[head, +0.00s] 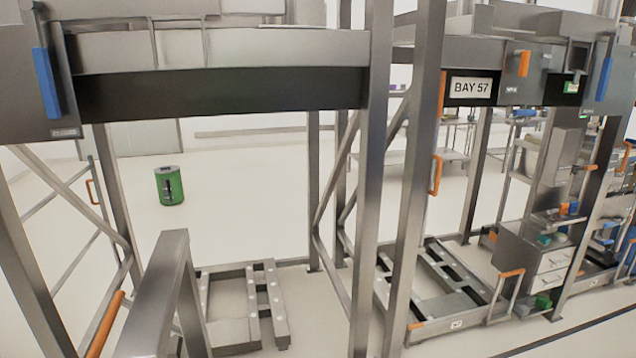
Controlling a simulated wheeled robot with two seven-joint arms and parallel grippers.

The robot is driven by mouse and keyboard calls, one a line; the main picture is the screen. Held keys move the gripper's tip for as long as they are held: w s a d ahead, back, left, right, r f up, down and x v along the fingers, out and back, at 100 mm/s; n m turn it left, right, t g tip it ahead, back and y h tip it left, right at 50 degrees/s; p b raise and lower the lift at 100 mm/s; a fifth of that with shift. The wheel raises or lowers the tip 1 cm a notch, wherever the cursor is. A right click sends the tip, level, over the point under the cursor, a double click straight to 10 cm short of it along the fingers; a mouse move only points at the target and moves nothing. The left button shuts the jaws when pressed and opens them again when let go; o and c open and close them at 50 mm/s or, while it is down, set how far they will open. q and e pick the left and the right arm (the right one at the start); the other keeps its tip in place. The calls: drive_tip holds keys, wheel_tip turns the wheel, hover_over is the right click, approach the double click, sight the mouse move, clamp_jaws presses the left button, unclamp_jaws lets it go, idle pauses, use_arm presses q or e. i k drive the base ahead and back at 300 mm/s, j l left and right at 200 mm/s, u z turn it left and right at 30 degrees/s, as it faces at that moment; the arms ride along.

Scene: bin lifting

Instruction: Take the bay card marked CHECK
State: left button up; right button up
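I can make out no card with the word CHECK in the head view. A white plate reading BAY 57 (470,88) is on the dark upper beam of the right-hand bay. Small labels beside it, such as one under the orange handle (523,64), are too small to read. A green label (571,87) shows further right on the same beam; its text is not legible. Neither of my grippers is in view.
Steel rack posts (372,180) stand close in front. Low pallet frames (240,305) lie on the floor in both bays. A green canister (169,186) stands on open floor behind the left bay. A drawer cabinet (545,262) stands at right.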

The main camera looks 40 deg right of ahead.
sight(563, 208)
drive_tip(key=z, duration=2.55)
drive_tip(key=i+l+z, duration=0.1)
drive_tip(key=l, duration=0.2)
drive_tip(key=i+l+z, duration=0.35)
drive_tip(key=i+l, duration=0.15)
drive_tip(key=i+l+z, duration=0.2)
drive_tip(key=i, duration=0.25)
drive_tip(key=i+l+z, duration=0.2)
drive_tip(key=i, duration=0.25)
drive_tip(key=i+l+z, duration=0.2)
drive_tip(key=i, duration=0.25)
drive_tip(key=i+j+u, duration=0.15)
drive_tip(key=i+u, duration=0.2)
drive_tip(key=i, duration=0.25)
drive_tip(key=i+u, duration=0.3)
drive_tip(key=i, duration=0.3)
drive_tip(key=i+l+u, duration=0.35)
drive_tip(key=i, duration=0.25)
drive_tip(key=j, duration=0.1)
